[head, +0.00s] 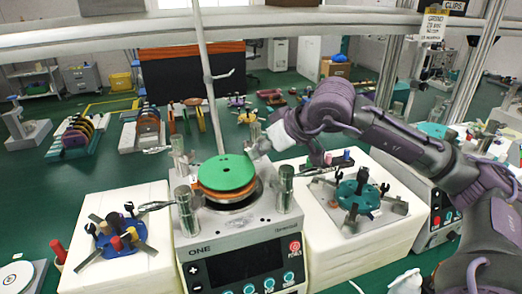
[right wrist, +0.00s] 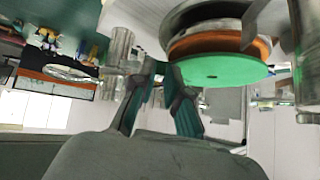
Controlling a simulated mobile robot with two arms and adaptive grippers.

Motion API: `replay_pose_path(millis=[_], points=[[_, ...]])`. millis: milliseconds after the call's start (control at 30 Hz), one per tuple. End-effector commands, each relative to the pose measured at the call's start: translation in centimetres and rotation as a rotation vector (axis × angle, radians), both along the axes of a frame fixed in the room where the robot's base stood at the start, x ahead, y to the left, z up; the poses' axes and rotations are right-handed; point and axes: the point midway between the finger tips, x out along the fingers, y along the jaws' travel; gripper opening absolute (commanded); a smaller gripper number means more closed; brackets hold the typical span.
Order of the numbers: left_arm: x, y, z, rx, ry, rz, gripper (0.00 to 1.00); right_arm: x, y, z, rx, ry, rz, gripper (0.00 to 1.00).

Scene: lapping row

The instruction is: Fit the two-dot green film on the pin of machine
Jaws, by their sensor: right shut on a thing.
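The green film (head: 222,171) is a round disc over an orange disc (head: 228,193) on the machine marked ONE (head: 215,242). Its dots are too small to make out. My right gripper (head: 262,141) is at the film's far right edge. In the right wrist view, its fingers (right wrist: 168,75) are shut on the rim of the green film (right wrist: 225,71), which appears upside down next to the orange disc (right wrist: 215,45). The film looks roughly level and close to the orange disc; I cannot tell if they touch. The pin is hidden. My left gripper is not in view.
Upright metal posts (head: 286,188) surround the discs closely. White blocks beside the machine carry a blue fixture (head: 120,240) at left and a teal fixture (head: 357,196) at right. Racks of coloured discs (head: 75,135) stand behind. A rail (head: 240,20) crosses the top.

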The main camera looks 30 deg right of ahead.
Motion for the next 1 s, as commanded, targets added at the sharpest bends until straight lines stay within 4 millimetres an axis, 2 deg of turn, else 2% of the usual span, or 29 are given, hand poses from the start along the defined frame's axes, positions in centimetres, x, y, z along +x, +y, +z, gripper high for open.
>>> replay_pose_path(millis=[433,1000], points=[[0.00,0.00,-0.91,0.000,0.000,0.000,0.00,0.01,0.01,-0.89,0.000,-0.001,0.000,0.00],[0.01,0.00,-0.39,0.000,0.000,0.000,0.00,0.01,0.02,0.04,0.001,-0.001,0.001,0.00]])
